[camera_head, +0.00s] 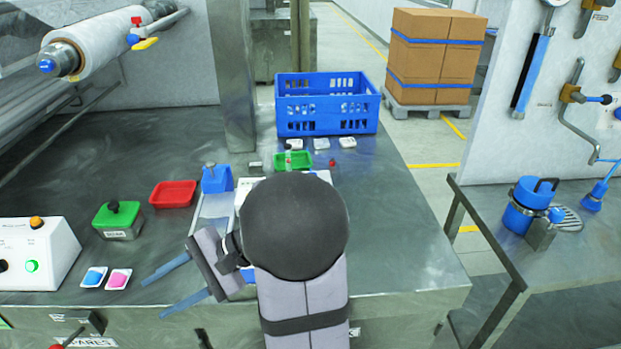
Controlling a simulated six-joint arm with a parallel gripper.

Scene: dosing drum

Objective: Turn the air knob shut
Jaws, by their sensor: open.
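I cannot tell for sure which part is the air knob. A black knob (3,266) shows on the white control box at the left edge, beside a lit green button (32,266) and under an orange one. A green box (118,222) with a black knob on top (113,206) stands behind it. A fitting with red and yellow levers (139,36) is at the film roll, upper left. My gripper (152,299) is open, its two blue-grey fingers apart and pointing left over the bench's front edge. Nothing shows between them. My arm hides part of the bench centre.
Two small trays with a blue (93,277) and a pink piece (118,279) lie left of my gripper. A red tray (173,194), a blue holder (216,179), a green tray (293,160) and a blue crate (327,104) stand farther back.

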